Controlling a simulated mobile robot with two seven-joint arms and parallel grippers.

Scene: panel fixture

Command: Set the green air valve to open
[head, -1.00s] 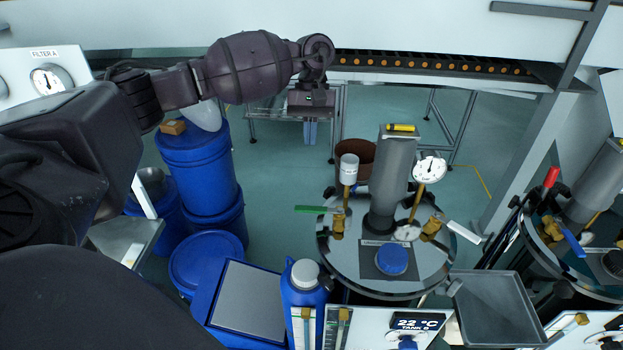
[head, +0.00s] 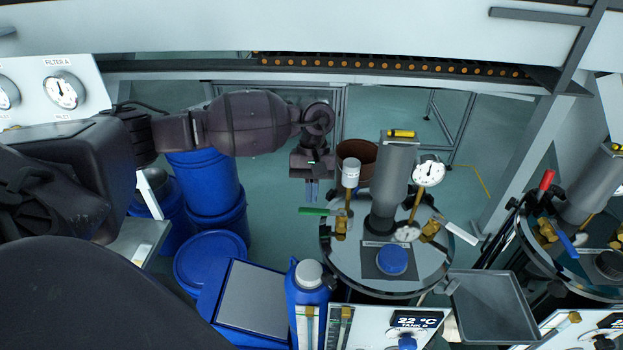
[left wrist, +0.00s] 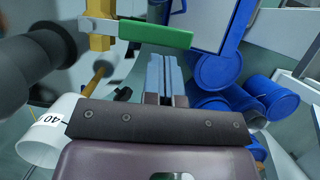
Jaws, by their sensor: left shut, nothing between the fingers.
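The green air valve handle (head: 317,211) sticks out to the left from a brass valve body (head: 341,222) on the round lid of the tank (head: 375,270). In the left wrist view the green handle (left wrist: 157,33) lies across the top, ahead of the fingertips. My left gripper (head: 312,196) points down, just left of the white-capped cylinder and behind the green handle in the head view. Its fingers (left wrist: 167,62) are together with nothing between them. They look apart from the handle. My right gripper is not in view.
A white cylinder (head: 351,174), a grey column (head: 392,185) and a gauge (head: 428,173) rise from the lid near the valve. A white-handled valve (head: 458,231) is at right. Blue drums (head: 203,185) stand at left. A grey tray (head: 492,308) is at front right.

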